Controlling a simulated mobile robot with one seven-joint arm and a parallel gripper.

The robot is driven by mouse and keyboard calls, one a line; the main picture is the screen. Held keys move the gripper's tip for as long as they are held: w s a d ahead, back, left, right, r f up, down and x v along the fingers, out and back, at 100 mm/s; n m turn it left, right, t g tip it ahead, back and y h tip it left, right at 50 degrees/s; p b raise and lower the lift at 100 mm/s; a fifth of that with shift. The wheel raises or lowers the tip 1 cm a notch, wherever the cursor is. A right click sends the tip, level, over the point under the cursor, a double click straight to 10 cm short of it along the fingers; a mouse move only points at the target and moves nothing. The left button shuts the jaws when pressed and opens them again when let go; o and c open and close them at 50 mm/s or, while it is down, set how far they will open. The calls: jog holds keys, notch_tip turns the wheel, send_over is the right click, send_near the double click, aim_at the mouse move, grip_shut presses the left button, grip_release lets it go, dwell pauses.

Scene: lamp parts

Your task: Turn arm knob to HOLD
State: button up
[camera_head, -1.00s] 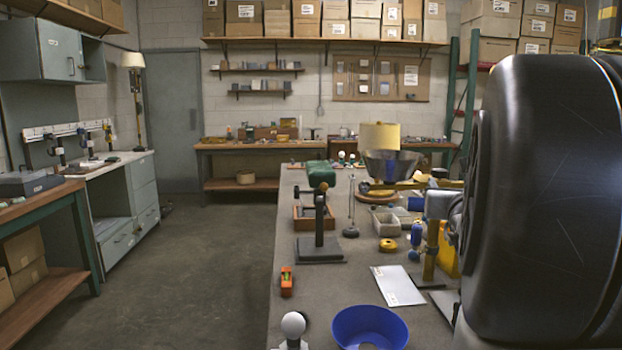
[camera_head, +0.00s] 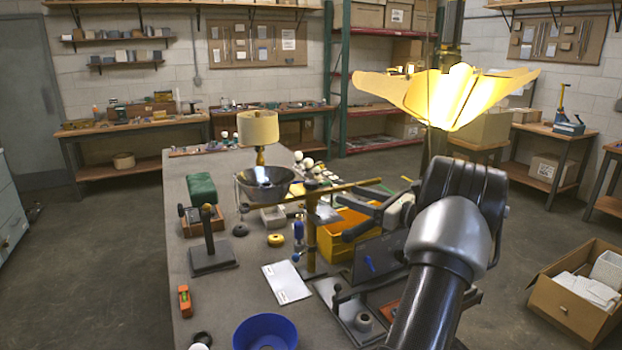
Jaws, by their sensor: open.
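A brass post (camera_head: 310,240) stands on the bench and carries a near-level brass arm (camera_head: 335,188). A small knob-like part (camera_head: 311,185) sits where arm and post meet. A small blue round part (camera_head: 295,257) is low beside the post. I cannot tell which is the arm knob, and no HOLD marking is readable. No object shows between the fingers. My dark arm fills the lower right and hides part of the bench.
A blue bowl (camera_head: 265,332), white sheet (camera_head: 287,282), black stand (camera_head: 211,250) and yellow bin (camera_head: 340,236) are on the bench (camera_head: 235,280). A lit, petal-like shade (camera_head: 450,95) hangs above my arm. A cardboard box (camera_head: 580,295) stands on the floor at right.

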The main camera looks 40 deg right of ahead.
aim_at(317, 184)
jog(key=w, duration=0.5)
jog(key=w+a, duration=0.1)
jog(key=w, duration=0.4)
jog(key=w+a+p, duration=0.1)
jog(key=w, duration=0.4)
jog(key=shift+c, duration=0.5)
jog(key=c, duration=1)
